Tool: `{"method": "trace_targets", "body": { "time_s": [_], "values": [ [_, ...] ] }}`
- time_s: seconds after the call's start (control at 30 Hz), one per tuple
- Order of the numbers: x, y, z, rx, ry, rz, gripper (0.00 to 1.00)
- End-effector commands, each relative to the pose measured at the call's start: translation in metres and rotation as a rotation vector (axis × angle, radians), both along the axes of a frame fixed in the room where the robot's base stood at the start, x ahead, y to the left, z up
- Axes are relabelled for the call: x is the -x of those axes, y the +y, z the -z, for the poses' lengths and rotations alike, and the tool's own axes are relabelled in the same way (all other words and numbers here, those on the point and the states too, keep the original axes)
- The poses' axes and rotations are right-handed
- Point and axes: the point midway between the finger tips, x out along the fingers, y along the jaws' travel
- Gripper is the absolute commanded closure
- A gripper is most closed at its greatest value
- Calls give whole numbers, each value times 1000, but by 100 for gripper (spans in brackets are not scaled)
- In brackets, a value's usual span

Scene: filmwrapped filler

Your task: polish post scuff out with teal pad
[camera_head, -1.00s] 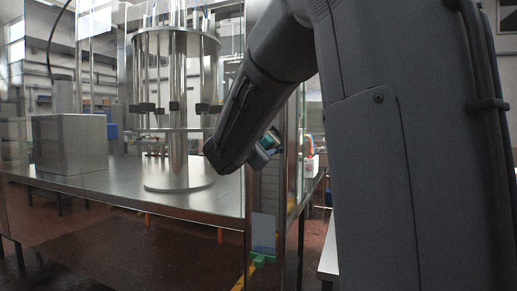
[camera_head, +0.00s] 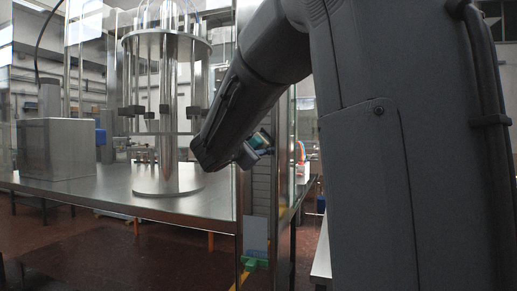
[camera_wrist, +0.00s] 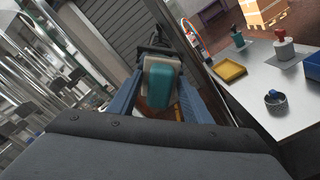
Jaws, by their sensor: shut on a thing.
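My gripper (camera_wrist: 158,92) is shut on the teal pad (camera_wrist: 159,88), a teal block with a pale beige part, held between two blue fingers in the wrist view. In the head view the teal pad (camera_head: 258,139) shows small beyond the end of my dark arm, close to the upright metal post (camera_head: 245,215). In the wrist view a grey ribbed panel (camera_wrist: 118,30) lies just beyond the pad. I cannot tell whether the pad touches the post. No scuff can be made out; the pad or arm may hide it.
A glass-walled enclosure with a steel table (camera_head: 110,190), a tall cylindrical steel apparatus (camera_head: 168,110) and a grey box (camera_head: 56,148) stands left. In the wrist view, a bench (camera_wrist: 265,95) at right holds a yellow tray (camera_wrist: 229,69), a dark round container (camera_wrist: 275,103) and a red-topped item (camera_wrist: 284,47).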

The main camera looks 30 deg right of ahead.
Motion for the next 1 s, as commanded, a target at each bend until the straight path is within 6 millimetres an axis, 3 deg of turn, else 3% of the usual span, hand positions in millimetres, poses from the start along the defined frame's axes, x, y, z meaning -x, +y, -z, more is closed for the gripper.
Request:
{"method": "trace_targets", "body": {
  "time_s": [0.7, 1.0],
  "values": [
    [-34, 25, 1, -1, 0, -1, 73],
    [-34, 26, 0, -1, 0, -1, 73]
  ]
}}
